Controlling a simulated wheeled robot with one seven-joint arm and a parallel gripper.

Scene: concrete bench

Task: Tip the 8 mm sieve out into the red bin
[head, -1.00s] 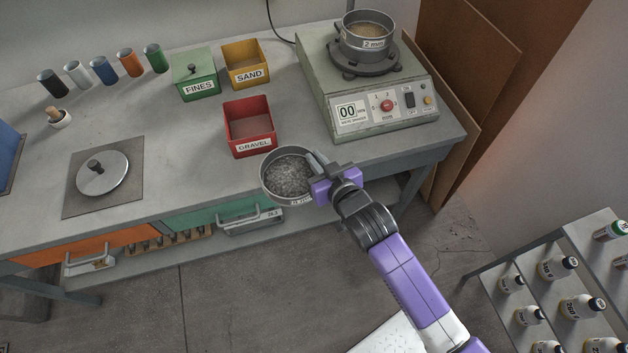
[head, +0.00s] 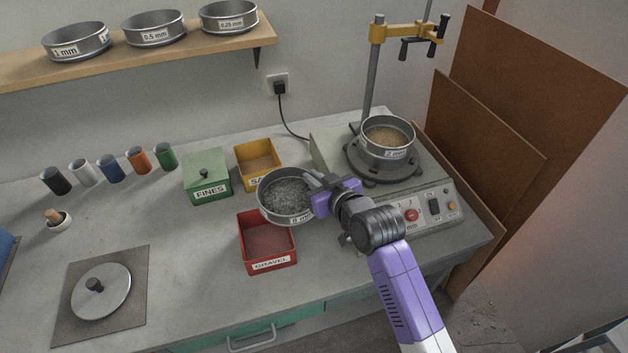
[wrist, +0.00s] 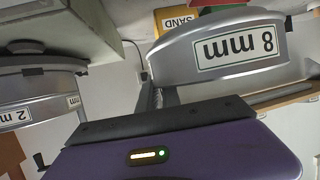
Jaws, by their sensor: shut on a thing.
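My gripper (head: 322,192) is shut on the rim of the 8 mm sieve (head: 288,215), at the sieve's right side in the head view. The sieve is a round metal pan, held about level and full of grey gravel. Its "8 mm" label shows upside down in the wrist view (wrist: 238,48). The red bin (head: 268,266), labelled GRAVEL, stands open on the bench. In the head view the sieve hides part of the bin's far edge, and the sieve appears raised above the bench. The visible bin floor looks reddish, with no gravel showing on it.
The yellow SAND bin (head: 245,168) and lidded green FINES box (head: 207,190) stand behind. The sieve shaker (head: 445,190) with the 2 mm sieve (head: 388,152) is to the right. A round lid (head: 101,290) lies at left. Shelved sieves (head: 153,30) are above. Bench between lid and bin is clear.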

